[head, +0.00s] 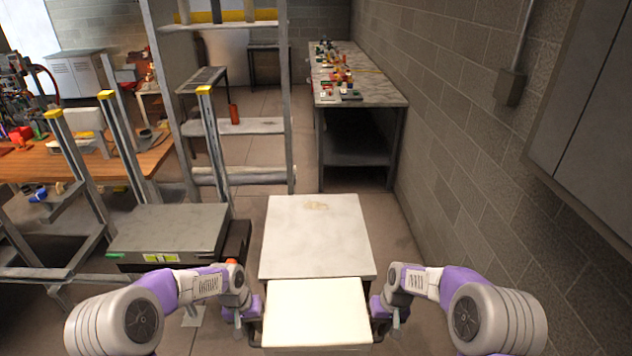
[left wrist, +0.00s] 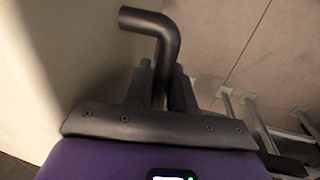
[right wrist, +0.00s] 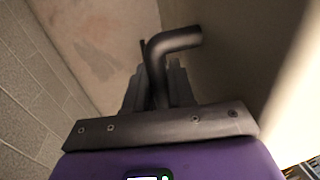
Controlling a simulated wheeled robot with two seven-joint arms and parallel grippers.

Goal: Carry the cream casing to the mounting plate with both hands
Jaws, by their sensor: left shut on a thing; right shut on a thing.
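The cream casing (head: 316,312) is level in front of me at the bottom middle of the head view. My left gripper (head: 254,312) is at its left side and my right gripper (head: 379,312) at its right side. In the left wrist view the fingers are shut on a dark bent handle (left wrist: 152,24); in the right wrist view they are shut on a matching handle (right wrist: 178,40). The casing's pale side wall fills the left of the left wrist view (left wrist: 50,60) and the right of the right wrist view (right wrist: 245,50). I cannot identify the mounting plate.
A pale stained slab-topped surface (head: 316,240) lies just beyond the casing. A low grey-topped unit (head: 170,230) stands to the left, near metal frames. A block wall (head: 470,140) and a grey cabinet (head: 595,120) bound the right. A cluttered bench (head: 360,90) stands farther back.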

